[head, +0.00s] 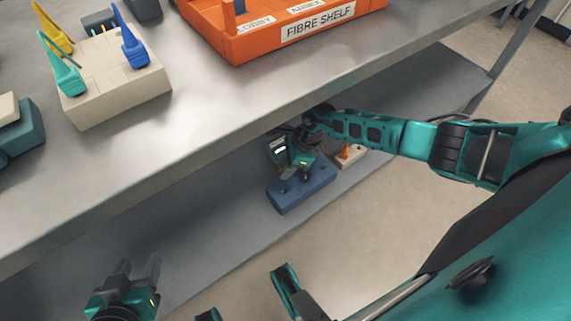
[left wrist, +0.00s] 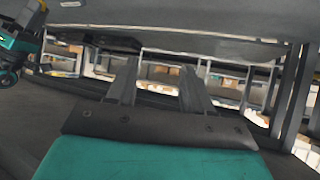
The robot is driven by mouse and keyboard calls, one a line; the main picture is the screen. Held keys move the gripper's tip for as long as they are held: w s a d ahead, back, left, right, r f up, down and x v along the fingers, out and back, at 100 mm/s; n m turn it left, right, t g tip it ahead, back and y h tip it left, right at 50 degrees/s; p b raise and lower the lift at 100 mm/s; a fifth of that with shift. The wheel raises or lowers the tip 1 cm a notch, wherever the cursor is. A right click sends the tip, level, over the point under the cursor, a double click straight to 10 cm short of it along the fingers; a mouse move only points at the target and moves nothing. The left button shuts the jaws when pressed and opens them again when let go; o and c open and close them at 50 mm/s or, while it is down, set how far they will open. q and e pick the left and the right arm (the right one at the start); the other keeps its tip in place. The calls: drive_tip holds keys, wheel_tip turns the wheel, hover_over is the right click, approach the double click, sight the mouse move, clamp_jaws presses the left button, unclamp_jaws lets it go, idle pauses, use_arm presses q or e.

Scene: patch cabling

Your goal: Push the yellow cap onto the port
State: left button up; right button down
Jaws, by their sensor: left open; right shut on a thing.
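A yellow piece (head: 53,30) stands at the back left of a beige block (head: 120,90) on the upper shelf; I cannot tell for sure that it is the cap. My right gripper (head: 304,174) is low, over a blue block (head: 300,190) on the lower shelf. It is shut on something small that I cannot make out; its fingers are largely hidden. The port cannot be clearly picked out. My left gripper (head: 138,268) is open and empty near the lower left, and its spread fingers also show in the left wrist view (left wrist: 157,88).
The beige block also carries a teal piece (head: 63,70) and a blue piece (head: 131,38). An orange tray labelled FIBRE SHELF (head: 270,42) stands on the upper shelf (head: 200,110). A pale block with an orange piece (head: 346,152) is beside the blue block. The upper shelf overhangs the lower one.

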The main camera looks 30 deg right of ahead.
drive_tip(key=shift+f+b, duration=0.45)
drive_tip(key=shift+f, duration=0.05)
wheel_tip(320, 180, down, 2)
drive_tip(key=shift+f+b, duration=0.25)
drive_tip(key=shift+b, duration=1)
drive_tip(key=shift+f+b, duration=0.8)
drive_tip(key=shift+f, duration=0.1)
use_arm(q)
drive_tip(key=shift+w+d+f+h, duration=0.2)
drive_tip(key=shift+d+f, duration=0.25)
drive_tip(key=shift+f, duration=0.2)
drive_tip(key=shift+w+d+f+h, duration=0.2)
drive_tip(key=shift+d+f, duration=0.2)
drive_tip(key=shift+f, duration=0.2)
use_arm(e)
drive_tip(key=shift+w+f, duration=0.1)
drive_tip(key=shift+f, duration=0.15)
use_arm(q)
drive_tip(key=shift+s+f, duration=0.1)
drive_tip(key=shift+s, duration=0.05)
drive_tip(key=shift+w, duration=0.2)
use_arm(e)
drive_tip(key=shift+f, duration=0.7)
drive_tip(key=shift+f, duration=0.6)
